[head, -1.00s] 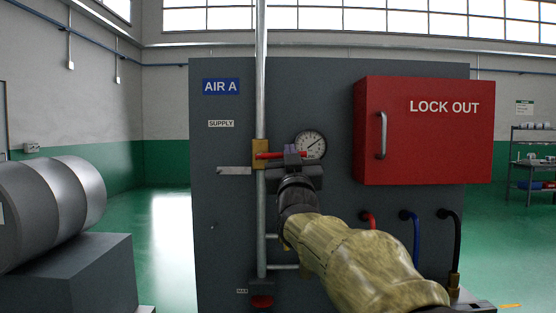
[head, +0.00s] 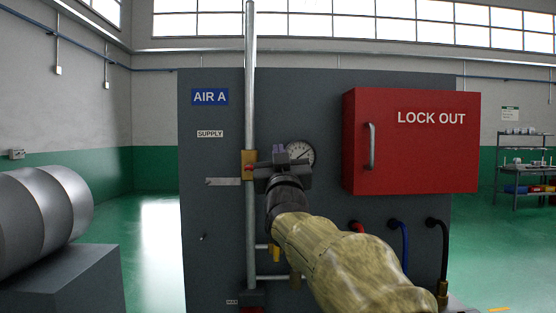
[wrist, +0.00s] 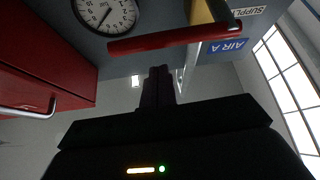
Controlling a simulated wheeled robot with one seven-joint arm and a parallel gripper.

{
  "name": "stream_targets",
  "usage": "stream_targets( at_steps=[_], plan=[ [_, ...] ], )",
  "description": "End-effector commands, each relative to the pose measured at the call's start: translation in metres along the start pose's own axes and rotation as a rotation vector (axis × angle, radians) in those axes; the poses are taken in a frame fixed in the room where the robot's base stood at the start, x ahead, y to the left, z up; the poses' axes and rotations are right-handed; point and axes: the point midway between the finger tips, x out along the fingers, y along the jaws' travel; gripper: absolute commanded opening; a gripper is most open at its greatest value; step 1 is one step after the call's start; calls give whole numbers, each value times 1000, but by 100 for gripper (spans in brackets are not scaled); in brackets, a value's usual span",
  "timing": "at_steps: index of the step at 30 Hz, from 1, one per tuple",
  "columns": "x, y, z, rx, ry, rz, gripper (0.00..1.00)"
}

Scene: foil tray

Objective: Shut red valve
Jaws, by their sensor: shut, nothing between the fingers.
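The red valve's brass body (head: 249,165) sits on the vertical pipe left of the gauge. Its red lever shows as a small piece in the head view (head: 250,168); the rest is hidden behind my gripper (head: 279,152). In the wrist view the red lever (wrist: 170,40) runs sideways from the brass body (wrist: 201,10) toward the gauge side, across the pipe. My gripper's fingers (wrist: 158,72) are shut and empty, just below the lever in that picture. I cannot tell whether they touch it.
A round gauge (head: 300,154) is right behind my gripper. The red LOCK OUT box (head: 411,155) with a metal handle (head: 371,147) juts out to the right. The vertical pipe (head: 250,70) runs up the grey panel (head: 320,105). Hoses leave the panel at lower right.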

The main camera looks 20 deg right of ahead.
Motion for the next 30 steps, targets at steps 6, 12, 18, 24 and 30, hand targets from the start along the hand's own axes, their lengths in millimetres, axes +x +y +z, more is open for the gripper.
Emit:
stream_targets(
  at_steps=[6, 12, 18, 24, 30],
  plan=[
    [-20, 2, -9, -2, -1, 2, 0],
    [-56, 1, -9, -3, -1, 3, 0],
    [-87, -3, -10, 1, 0, -1, 0],
    [-97, -5, -10, 1, 0, -3, 0],
    [-96, -4, -10, 1, 0, -3, 0]
  ],
)
